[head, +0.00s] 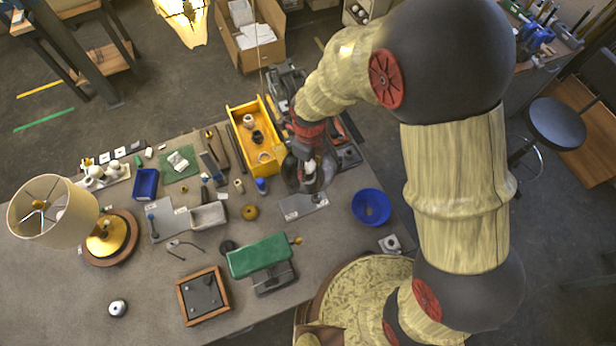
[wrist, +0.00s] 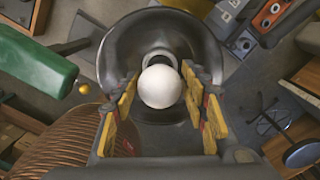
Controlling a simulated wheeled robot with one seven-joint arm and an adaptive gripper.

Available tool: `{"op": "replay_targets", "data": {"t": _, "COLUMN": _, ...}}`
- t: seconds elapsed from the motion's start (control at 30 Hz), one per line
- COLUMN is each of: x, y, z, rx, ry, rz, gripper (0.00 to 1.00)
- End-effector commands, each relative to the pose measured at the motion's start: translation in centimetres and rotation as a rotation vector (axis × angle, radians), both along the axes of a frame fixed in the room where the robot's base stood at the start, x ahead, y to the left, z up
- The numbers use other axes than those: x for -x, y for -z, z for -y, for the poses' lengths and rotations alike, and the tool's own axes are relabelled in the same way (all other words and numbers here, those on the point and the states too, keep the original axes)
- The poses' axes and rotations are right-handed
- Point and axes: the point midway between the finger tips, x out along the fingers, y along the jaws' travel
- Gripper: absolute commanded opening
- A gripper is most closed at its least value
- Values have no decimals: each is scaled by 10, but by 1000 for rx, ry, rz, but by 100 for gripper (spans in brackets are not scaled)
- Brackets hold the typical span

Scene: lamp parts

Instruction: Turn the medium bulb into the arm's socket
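The medium bulb (wrist: 161,87) is a white globe in the middle of the wrist view. Behind it is a dark grey, bowl-shaped lamp head (wrist: 118,50), with a pale ring at its centre, the socket (wrist: 159,57). The bulb lines up with this ring and hides its lower part; I cannot see how deep its base sits. My gripper (wrist: 161,92) has yellow-padded fingers on both sides of the bulb, their tips close against it, and looks shut on it. In the head view my gripper (head: 308,163) is at the dark lamp head (head: 302,178), at the table's right side.
A yellow bin (head: 238,118) holding small parts stands just left of my arm. A blue bowl (head: 371,207) lies to the right. A shaded table lamp (head: 52,212) stands at the far left. Bare tabletop (head: 150,285) lies at front left.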

Motion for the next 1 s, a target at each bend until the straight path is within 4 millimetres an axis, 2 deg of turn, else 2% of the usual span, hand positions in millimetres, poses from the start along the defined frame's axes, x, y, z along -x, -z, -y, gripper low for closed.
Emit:
{"op": "replay_targets", "data": {"t": 0.13, "x": 0, "y": 0, "z": 0, "rx": 0, "ry": -1, "rz": 0, "gripper": 54}}
{"op": "replay_targets", "data": {"t": 0.4, "x": 0, "y": 0, "z": 0, "rx": 0, "ry": -1, "rz": 0, "gripper": 54}}
{"op": "replay_targets", "data": {"t": 0.53, "x": -1, "y": -8, "z": 0, "rx": -1, "ry": -1, "rz": 2, "gripper": 54}}
{"op": "replay_targets", "data": {"t": 0.67, "x": -1, "y": -28, "z": -1, "rx": -2, "ry": -1, "rz": 5, "gripper": 54}}
{"op": "replay_targets", "data": {"t": 1.0, "x": -1, "y": -95, "z": 0, "rx": -2, "ry": -1, "rz": 3, "gripper": 54}}
